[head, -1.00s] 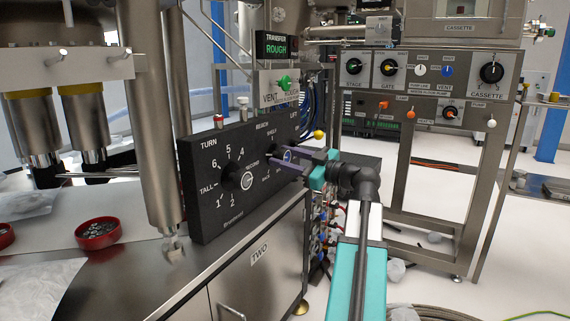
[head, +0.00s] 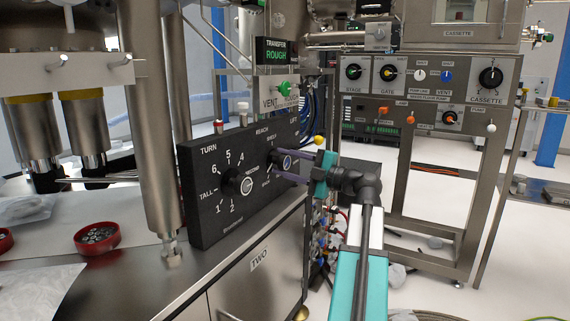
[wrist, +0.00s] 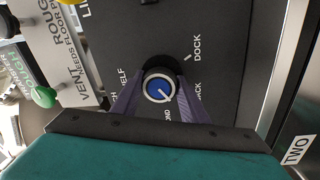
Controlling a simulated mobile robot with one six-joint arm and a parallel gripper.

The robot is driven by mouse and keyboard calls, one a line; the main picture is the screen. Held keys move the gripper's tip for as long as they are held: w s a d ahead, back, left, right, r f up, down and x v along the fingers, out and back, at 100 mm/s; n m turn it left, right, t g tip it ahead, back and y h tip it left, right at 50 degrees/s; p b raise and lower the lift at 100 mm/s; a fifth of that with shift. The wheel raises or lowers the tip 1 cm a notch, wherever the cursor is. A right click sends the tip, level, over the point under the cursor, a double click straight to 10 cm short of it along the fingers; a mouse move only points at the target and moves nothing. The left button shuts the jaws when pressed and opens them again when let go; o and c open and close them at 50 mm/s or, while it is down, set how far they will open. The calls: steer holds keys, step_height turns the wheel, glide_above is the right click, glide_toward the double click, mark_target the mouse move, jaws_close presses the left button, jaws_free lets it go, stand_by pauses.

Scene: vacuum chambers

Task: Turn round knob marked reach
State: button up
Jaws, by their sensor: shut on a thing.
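The black control panel (head: 215,215) has a round black knob under the word REACH. The knob's blue cap (wrist: 159,90) shows in the wrist view, with a light ring and a white line slanting to the lower right. Labels around it include DOCK; SHELF is partly covered. My gripper (wrist: 158,97) is shut on this reach knob, with one purple finger on each side of it. In the head view my gripper (head: 287,166) meets the panel's right part, and its fingers partly hide the knob.
A larger knob marked TURN (head: 232,181) is at the panel's left. A yellow ball-ended lever (head: 319,140) stands close above my gripper. A green VENT knob (head: 284,88) is above the panel. The cabinet marked TWO (head: 258,262) is below.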

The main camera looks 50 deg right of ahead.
steer(key=n+y, duration=0.1)
steer(key=n, duration=0.4)
steer(key=shift+d+r, duration=0.1)
steer(key=shift+r, duration=0.05)
steer(key=shift+n, duration=0.3)
steer(key=o, duration=1)
steer(key=shift+s, duration=0.1)
steer(key=shift+p+v, duration=1)
steer(key=shift+v, duration=5.8)
steer(key=shift+s+r, duration=0.1)
steer(key=shift+r, duration=0.05)
